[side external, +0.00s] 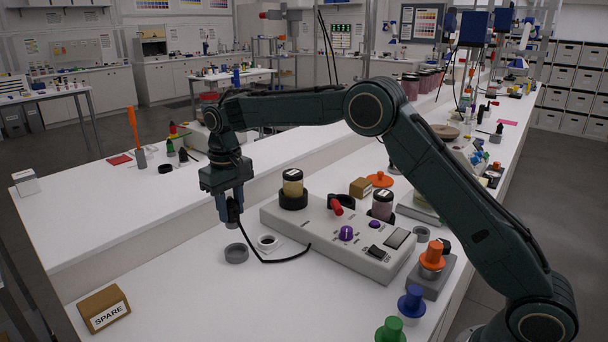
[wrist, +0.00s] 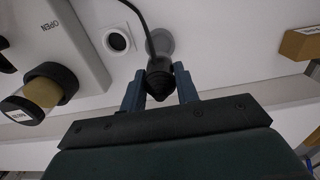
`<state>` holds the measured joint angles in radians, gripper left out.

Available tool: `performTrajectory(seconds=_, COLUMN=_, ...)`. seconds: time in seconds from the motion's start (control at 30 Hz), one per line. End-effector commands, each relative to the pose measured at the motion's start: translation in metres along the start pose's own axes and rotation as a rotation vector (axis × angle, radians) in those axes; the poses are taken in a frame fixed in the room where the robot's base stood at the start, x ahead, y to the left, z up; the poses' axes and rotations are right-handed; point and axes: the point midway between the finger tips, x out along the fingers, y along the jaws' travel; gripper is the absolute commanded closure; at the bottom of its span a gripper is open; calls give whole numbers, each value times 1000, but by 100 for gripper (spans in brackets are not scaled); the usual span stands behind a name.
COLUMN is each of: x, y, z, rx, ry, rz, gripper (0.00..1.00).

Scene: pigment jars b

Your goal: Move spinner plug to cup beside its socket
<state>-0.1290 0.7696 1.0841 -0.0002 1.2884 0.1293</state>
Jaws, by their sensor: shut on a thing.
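The black spinner plug (wrist: 159,82) is between the blue fingers of my gripper (wrist: 160,75), which is shut on it. Its black cable (side external: 272,261) loops to the grey console (side external: 335,239). In the side view my gripper (side external: 230,211) points down and holds the plug above the table. The small grey cup (side external: 236,253) stands just below and is partly hidden behind the plug in the wrist view (wrist: 161,42). The white socket (side external: 268,241) with a dark round opening is right of the cup; it also shows in the wrist view (wrist: 118,40).
A tan block marked SPARE (side external: 105,310) stands at the front left. The console carries a jar with a yellow body (side external: 293,184), a red-handled lever (side external: 336,207) and a purple knob (side external: 346,233). Blue (side external: 412,300) and green (side external: 391,330) knobbed pieces stand at the front right.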

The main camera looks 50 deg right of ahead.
Motion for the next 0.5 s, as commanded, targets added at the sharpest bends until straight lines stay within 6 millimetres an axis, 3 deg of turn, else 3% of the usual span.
performTrajectory(seconds=0.5, x=21, y=0, z=0, rx=0, ry=-2, rz=0, gripper=100)
